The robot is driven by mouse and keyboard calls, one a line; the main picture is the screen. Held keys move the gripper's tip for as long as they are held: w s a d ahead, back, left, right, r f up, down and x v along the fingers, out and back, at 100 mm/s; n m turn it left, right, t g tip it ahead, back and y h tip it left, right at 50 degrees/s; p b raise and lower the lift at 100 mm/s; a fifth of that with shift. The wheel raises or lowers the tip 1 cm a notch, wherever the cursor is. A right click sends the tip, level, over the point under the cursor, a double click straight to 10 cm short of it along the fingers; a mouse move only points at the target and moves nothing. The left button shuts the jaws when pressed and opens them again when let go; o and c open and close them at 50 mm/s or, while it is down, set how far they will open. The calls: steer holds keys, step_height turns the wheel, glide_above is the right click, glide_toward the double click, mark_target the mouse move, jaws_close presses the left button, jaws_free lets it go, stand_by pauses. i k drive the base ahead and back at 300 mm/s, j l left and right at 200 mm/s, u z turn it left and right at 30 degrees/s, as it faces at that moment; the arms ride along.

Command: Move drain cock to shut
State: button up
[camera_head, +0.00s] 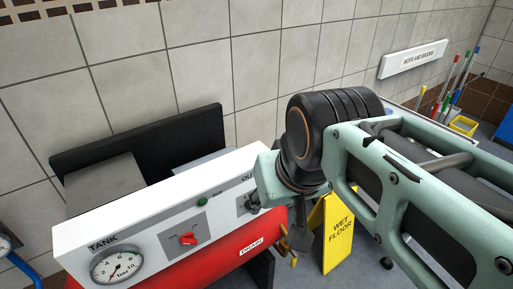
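A red tank (210,262) lies below a white panel, with a small white label reading "DRAIN" (252,246) on its right part. A small yellow-orange piece, which looks like the drain cock (293,260), shows just right of that label, at the tank's right end. It is partly hidden, and its position cannot be read. My arm comes in from the right and bends down in front of the panel's right end. My gripper (300,238) is a dark shape just above the yellow-orange piece. Its fingers are not clear, and I cannot tell whether they touch the piece.
The white panel (150,226) carries a tank gauge (117,265), a red knob (188,239) and a green button (202,202). A yellow wet-floor sign (340,232) stands right of the tank. A tiled wall (200,70) closes the back. Mops and a yellow bucket (463,125) stand far right.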

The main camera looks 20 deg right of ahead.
mark_target(295, 255)
steer(key=i+z, duration=0.1)
steer(key=z, duration=0.75)
steer(key=l+u, duration=0.65)
steer(key=j+u, duration=0.1)
steer(key=u, duration=1.1)
steer(key=z, duration=1.3)
steer(key=l+u, duration=0.45)
steer(key=l, duration=0.2)
